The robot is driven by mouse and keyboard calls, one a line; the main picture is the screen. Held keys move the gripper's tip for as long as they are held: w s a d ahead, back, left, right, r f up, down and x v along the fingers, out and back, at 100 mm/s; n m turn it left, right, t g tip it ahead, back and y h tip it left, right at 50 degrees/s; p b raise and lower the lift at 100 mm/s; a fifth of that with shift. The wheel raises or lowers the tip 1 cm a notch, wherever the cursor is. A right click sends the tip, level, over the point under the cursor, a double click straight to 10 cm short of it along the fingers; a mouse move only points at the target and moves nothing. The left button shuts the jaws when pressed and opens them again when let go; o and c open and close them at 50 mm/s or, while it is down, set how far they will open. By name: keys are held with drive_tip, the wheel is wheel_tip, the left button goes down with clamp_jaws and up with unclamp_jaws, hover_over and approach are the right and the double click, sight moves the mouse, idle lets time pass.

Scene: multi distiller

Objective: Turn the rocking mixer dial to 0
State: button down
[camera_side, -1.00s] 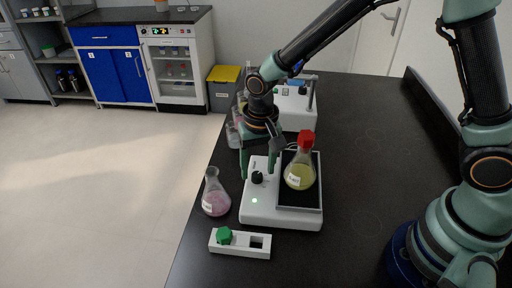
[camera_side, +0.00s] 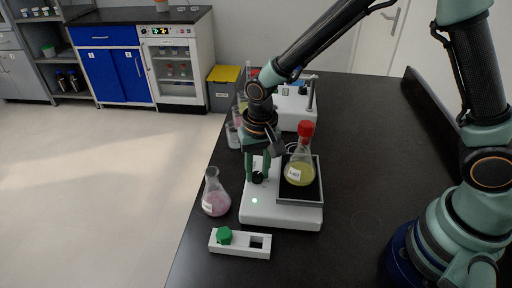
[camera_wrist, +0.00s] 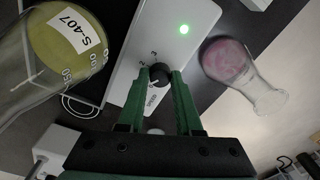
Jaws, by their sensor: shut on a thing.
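The rocking mixer (camera_side: 258,209) is a white unit with a dark tray on its right side, and a green light glows on its front. Its black dial (camera_wrist: 159,74) sits on the white panel with small numbers around it; the white pointer mark is small and its exact setting is hard to read. My gripper (camera_wrist: 160,82) points down over the panel with its green fingers shut on the dial, one on each side. In the side view my gripper (camera_side: 259,178) hides part of the dial.
A flask of yellow liquid with a red cap (camera_side: 300,172) stands on the mixer tray, close to my gripper. A pink flask (camera_side: 215,195) stands left of the mixer. A white holder with a green cap (camera_side: 240,245) lies in front. The table's right side is clear.

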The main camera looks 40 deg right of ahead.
sight(258, 174)
drive_tip(key=shift+d+n, duration=0.1)
drive_tip(key=shift+n, duration=0.2)
drive_tip(key=shift+d+n, duration=0.1)
drive_tip(key=shift+n, duration=2.8)
drive_tip(key=c, duration=0.6)
unclamp_jaws()
drive_tip(key=shift+r, duration=0.1)
drive_tip(key=shift+r, duration=0.25)
wheel_tip(258, 174, up, 12)
drive_tip(key=shift+f, duration=0.25)
